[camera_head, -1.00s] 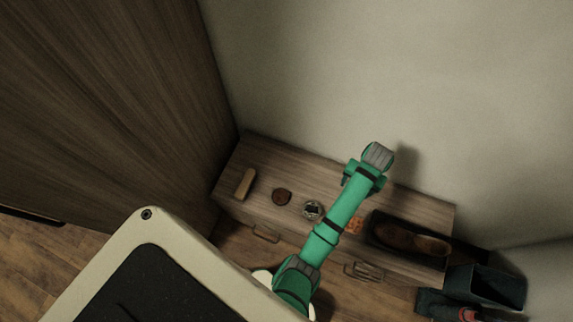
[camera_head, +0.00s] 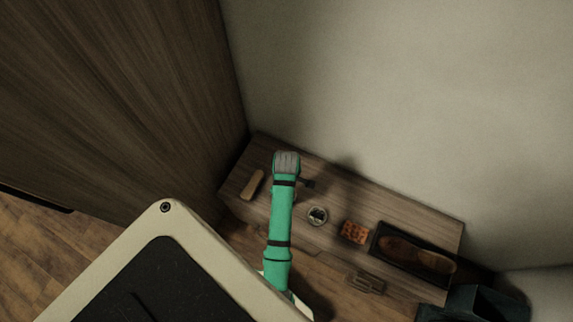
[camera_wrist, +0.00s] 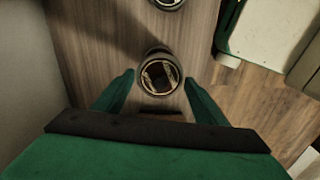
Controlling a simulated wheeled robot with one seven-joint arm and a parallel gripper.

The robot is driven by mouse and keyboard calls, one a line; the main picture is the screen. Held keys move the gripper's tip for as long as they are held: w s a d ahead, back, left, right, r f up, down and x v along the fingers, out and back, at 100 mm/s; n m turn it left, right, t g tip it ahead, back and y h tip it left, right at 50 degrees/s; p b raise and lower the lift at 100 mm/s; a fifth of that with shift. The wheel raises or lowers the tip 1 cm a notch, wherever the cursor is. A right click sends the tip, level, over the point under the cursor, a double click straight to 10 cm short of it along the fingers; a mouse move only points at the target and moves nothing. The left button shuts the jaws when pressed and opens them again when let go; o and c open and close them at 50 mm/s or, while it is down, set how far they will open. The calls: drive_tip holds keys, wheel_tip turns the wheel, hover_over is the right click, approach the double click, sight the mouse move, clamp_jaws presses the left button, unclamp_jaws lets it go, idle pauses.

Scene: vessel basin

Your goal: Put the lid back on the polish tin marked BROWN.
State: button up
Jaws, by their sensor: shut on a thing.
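In the wrist view, a round dark lid (camera_wrist: 160,77) with a gold-ringed label lies between the two green fingers of my gripper (camera_wrist: 160,88), which is shut on it. The label's writing is too small to read. A dark round side shows beyond the lid's face; I cannot tell whether it belongs to the lid or to a tin beneath. Another round tin (camera_wrist: 168,3) is cut off at the top edge. In the head view, a round tin with a pale rim and dark inside (camera_head: 317,215) stands on the cabinet, right of my arm. My arm hides the fingers and lid there.
On the wooden cabinet (camera_head: 335,188) are a tan brush-like block (camera_head: 252,184) at the left, an orange-brown block (camera_head: 354,232) and a dark tray (camera_head: 376,240) holding shoes at the right. A wall rises behind. A dark bin (camera_head: 480,303) stands at lower right.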

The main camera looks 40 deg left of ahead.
drive_tip(key=shift+f, duration=2.9)
drive_tip(key=shift+f, duration=0.2)
drive_tip(key=o, duration=1.4)
drive_tip(key=shift+o, duration=0.2)
drive_tip(key=shift+w+r, duration=0.1)
drive_tip(key=shift+r, duration=0.05)
drive_tip(key=shift+r, duration=3.4)
clamp_jaws()
drive_tip(key=shift+f, duration=0.75)
